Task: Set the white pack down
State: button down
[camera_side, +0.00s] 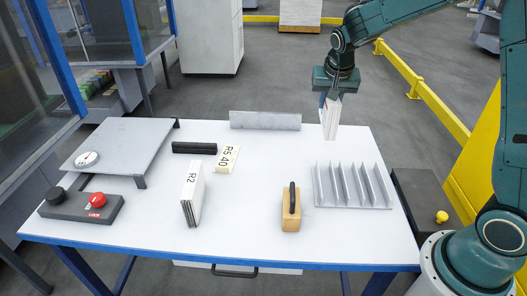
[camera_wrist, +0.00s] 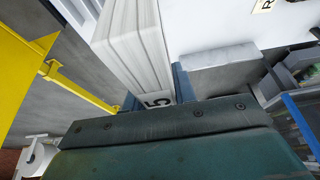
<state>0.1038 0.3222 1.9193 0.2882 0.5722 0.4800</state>
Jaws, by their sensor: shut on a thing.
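My gripper (camera_side: 333,94) points down over the back right part of the white table (camera_side: 258,215). It is shut on a white pack (camera_side: 330,119), which hangs upright below the fingers. In the wrist view the pack (camera_wrist: 128,42) shows layered white edges between two blue-grey fingers, with a dark "5" partly visible near the gripper body. In the side view the pack's lower end overlaps the tabletop near its back edge. I cannot tell whether it touches the table. Another white pack, marked R2 (camera_side: 191,195), stands upright at the table's front middle.
A grey finned rack (camera_side: 352,187) stands at right, with a wooden block with a black handle (camera_side: 291,208) left of it. A grey bar (camera_side: 265,120), black bar (camera_side: 194,148) and "R5 40" card (camera_side: 227,157) lie behind. A raised plate (camera_side: 120,143) and button box (camera_side: 82,206) stand left.

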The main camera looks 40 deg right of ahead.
jog(key=s+d+r, duration=0.2)
jog(key=s+d, duration=0.1)
jog(key=s, duration=0.7)
notch_tip(320, 180, down, 16)
jog(key=shift+s+a, duration=0.15)
jog(key=shift+a, duration=0.05)
dwell(0.4)
jog(key=shift+f, duration=1.85)
jog(key=shift+f, duration=0.15)
jog(key=c, duration=1.1)
grip_release()
jog(key=shift+v, duration=6.15)
